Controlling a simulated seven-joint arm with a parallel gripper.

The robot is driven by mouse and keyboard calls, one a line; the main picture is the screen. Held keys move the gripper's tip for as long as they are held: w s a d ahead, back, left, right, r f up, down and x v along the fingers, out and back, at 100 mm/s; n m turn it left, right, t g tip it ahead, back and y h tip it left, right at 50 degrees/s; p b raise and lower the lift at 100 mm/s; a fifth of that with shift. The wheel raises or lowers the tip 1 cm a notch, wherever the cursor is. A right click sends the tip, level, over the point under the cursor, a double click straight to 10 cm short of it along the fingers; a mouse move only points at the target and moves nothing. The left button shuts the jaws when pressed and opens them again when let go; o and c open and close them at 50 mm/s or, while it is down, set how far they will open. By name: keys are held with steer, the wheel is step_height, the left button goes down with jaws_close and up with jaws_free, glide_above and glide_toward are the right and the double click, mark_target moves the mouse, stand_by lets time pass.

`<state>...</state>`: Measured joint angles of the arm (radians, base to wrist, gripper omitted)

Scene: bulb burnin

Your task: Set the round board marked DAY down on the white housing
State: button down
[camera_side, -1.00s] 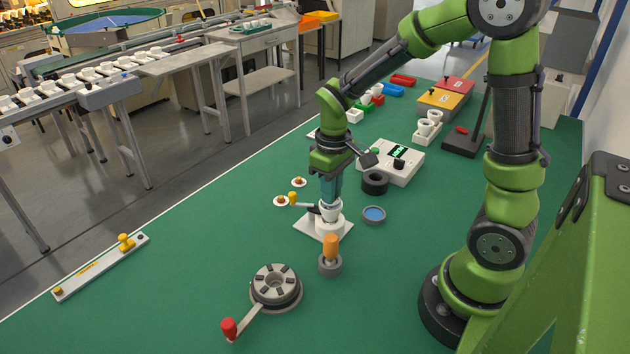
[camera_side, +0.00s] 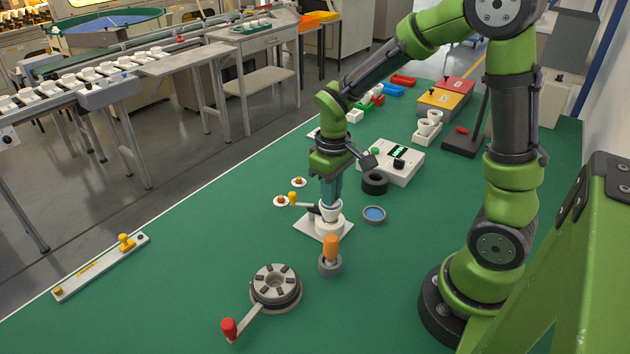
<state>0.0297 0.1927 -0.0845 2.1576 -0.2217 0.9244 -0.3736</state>
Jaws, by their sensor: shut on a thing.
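My gripper (camera_side: 330,203) points straight down at the white housing (camera_side: 329,222), its fingertips at the housing's top. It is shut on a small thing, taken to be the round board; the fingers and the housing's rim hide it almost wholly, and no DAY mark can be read. I cannot tell whether the held board touches the housing.
Two small white discs with orange-brown middles (camera_side: 280,202) (camera_side: 299,182) lie left of the housing. An orange-handled tool (camera_side: 331,248) stands close in front. A blue-centred dish (camera_side: 374,214) and a black ring (camera_side: 374,183) lie right. A red-knobbed crank fixture (camera_side: 275,287) is nearer.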

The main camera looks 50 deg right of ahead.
steer(key=shift+f, duration=0.55)
stand_by(0.4)
steer(key=c, duration=1.1)
jaws_free()
steer(key=shift+o, duration=0.2)
step_height(320, 180, up, 17)
steer(key=s+a+m+t+y, duration=0.2)
steer(key=s+a+m+t, duration=0.2)
steer(key=s, duration=0.5)
steer(key=a+t, duration=0.2)
steer(key=t, duration=0.1)
steer(key=shift+a, duration=0.4)
